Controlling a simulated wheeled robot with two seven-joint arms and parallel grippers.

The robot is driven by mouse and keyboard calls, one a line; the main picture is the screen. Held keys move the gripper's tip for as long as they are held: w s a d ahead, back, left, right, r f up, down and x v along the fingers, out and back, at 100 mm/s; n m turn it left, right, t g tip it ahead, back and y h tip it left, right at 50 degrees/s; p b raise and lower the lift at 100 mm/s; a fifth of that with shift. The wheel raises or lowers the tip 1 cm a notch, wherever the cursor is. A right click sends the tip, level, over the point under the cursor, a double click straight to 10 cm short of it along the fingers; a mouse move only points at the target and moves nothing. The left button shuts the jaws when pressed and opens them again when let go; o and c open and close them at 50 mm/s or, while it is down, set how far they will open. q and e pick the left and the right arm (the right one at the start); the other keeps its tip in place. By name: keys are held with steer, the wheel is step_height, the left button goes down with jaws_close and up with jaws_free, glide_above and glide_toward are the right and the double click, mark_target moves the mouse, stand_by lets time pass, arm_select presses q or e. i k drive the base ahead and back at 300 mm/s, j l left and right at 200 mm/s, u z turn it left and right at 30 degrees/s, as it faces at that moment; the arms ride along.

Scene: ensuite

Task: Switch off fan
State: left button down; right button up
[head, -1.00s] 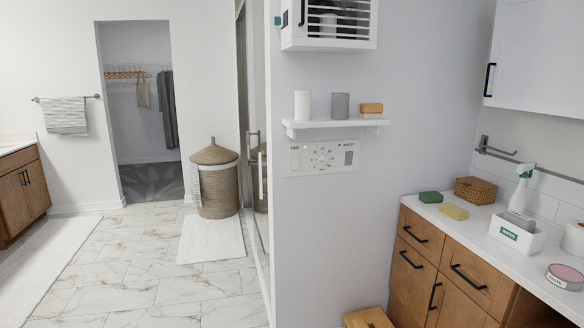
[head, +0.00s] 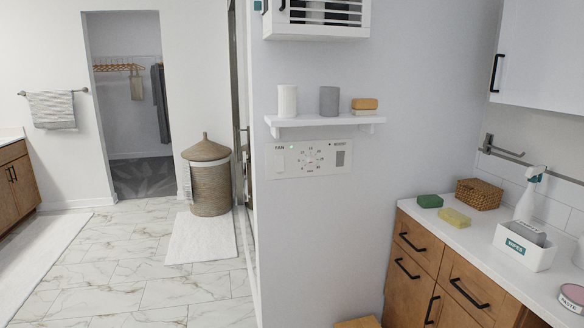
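A white fan control panel (head: 309,158) is mounted on the grey wall in the head view, just below a small white shelf. The label at its upper left reads "FAN", with a small green mark beside it. A round dial (head: 312,155) with marks around it sits in the middle, and a grey rectangle is at the right. Neither of my grippers shows in the view.
The shelf (head: 325,120) holds a white cup, a grey cup and an orange-brown block. A wooden counter unit (head: 440,270) stands at the right. Tiled floor (head: 130,290) is clear at the left; a wicker basket (head: 208,180) stands further back.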

mark_target(279, 159)
steer(key=i+l, duration=1.7)
steer(key=i+j+u, duration=0.05)
steer(key=i, duration=0.05)
